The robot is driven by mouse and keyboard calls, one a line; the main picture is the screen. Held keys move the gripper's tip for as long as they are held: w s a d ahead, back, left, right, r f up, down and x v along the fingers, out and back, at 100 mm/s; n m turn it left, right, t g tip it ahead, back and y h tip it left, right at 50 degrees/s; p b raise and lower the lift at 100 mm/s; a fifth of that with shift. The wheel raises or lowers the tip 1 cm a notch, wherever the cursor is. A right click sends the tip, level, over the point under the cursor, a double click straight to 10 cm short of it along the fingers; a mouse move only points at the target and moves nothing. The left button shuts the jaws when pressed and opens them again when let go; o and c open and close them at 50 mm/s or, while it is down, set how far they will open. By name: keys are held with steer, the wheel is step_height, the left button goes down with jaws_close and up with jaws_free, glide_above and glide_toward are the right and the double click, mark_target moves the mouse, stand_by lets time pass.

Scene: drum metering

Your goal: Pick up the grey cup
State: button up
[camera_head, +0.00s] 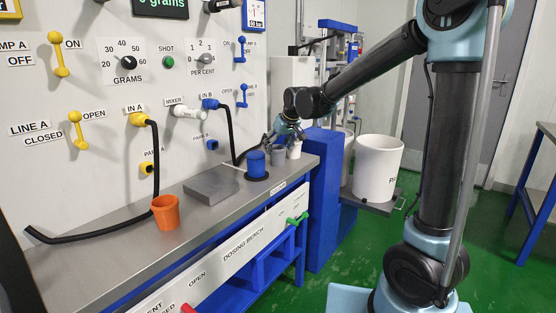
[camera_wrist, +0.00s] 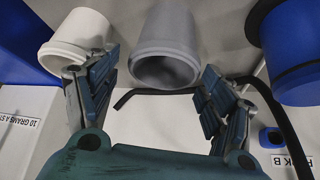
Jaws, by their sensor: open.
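The grey cup (camera_head: 277,157) stands on the bench between a blue cup (camera_head: 255,163) and a white cup (camera_head: 294,150). In the wrist view the grey cup (camera_wrist: 165,40) lies at the top middle, just beyond the gap between my fingers. My gripper (camera_wrist: 160,72) is open and empty, with one finger on each side of that gap. The left finger overlaps the white cup (camera_wrist: 78,38) in the picture; I cannot tell if they touch. In the head view my gripper (camera_head: 288,132) is just above the cups.
The blue cup (camera_wrist: 293,50) is right of the grey one in the wrist view, with a black hose (camera_wrist: 280,115) near it. A grey plate (camera_head: 211,184) and an orange cup (camera_head: 166,213) are farther left on the bench (camera_head: 100,258). The valve panel (camera_head: 90,105) rises behind.

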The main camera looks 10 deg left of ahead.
mark_target(275, 154)
steer(key=shift+s+x, duration=0.2)
steer(key=shift+x, duration=2.55)
steer(key=shift+d+f, duration=0.15)
steer(key=shift+f, duration=0.05)
steer(key=c, duration=1.2)
